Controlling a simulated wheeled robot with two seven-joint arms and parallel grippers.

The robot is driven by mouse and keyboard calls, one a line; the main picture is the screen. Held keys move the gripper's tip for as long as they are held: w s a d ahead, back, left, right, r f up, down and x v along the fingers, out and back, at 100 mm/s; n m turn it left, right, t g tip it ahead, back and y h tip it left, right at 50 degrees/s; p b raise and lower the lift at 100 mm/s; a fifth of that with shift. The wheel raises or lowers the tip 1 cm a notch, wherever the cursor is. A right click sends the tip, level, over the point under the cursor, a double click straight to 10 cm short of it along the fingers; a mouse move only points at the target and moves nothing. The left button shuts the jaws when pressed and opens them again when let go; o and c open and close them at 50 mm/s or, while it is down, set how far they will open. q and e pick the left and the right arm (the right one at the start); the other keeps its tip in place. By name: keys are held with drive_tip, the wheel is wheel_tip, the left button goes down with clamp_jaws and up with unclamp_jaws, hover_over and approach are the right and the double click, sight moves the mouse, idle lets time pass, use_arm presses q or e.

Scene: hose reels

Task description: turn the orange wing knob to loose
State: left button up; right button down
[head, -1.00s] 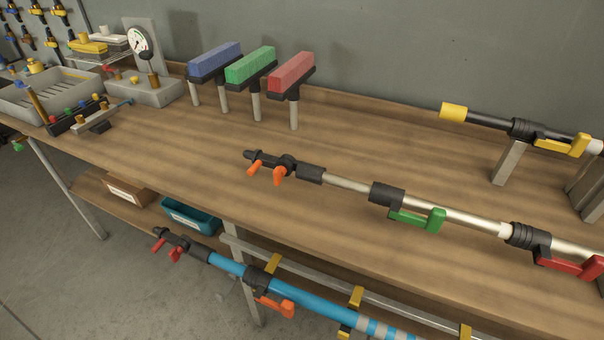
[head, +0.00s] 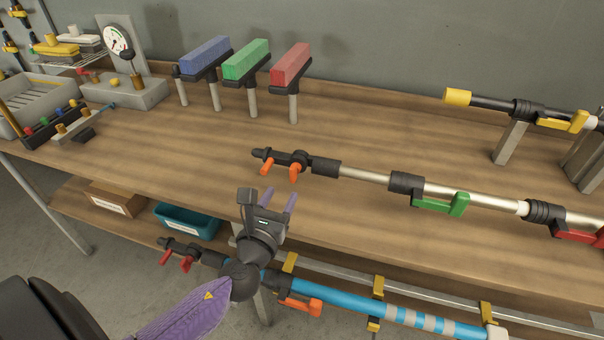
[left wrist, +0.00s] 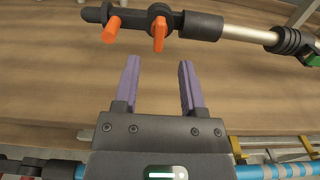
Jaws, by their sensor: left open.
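Two orange knobs, a left one (head: 266,168) and a right one (head: 294,173), stick out of the black end fitting (head: 283,158) of a silver pole above the bench. In the left wrist view the left knob (left wrist: 111,30) is a peg shape and the right knob (left wrist: 159,34) is a narrow wing shape. My left gripper (head: 280,198) is open and empty, just in front of and apart from the fitting. In the left wrist view its purple fingers (left wrist: 158,85) point toward the fitting, with bare wood showing between them. My right gripper is out of view.
The silver pole also carries a green lever (head: 440,204) and a red lever (head: 578,235). Below the bench edge runs a blue pole (head: 350,304) with an orange lever (head: 301,306) and red knobs. Blue, green and red blocks stand behind.

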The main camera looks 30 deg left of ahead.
sight(291, 175)
use_arm(q)
drive_tip(key=x, duration=0.7)
drive_tip(key=shift+f+b, duration=0.1)
drive_tip(key=shift+b, duration=0.3)
clamp_jaws()
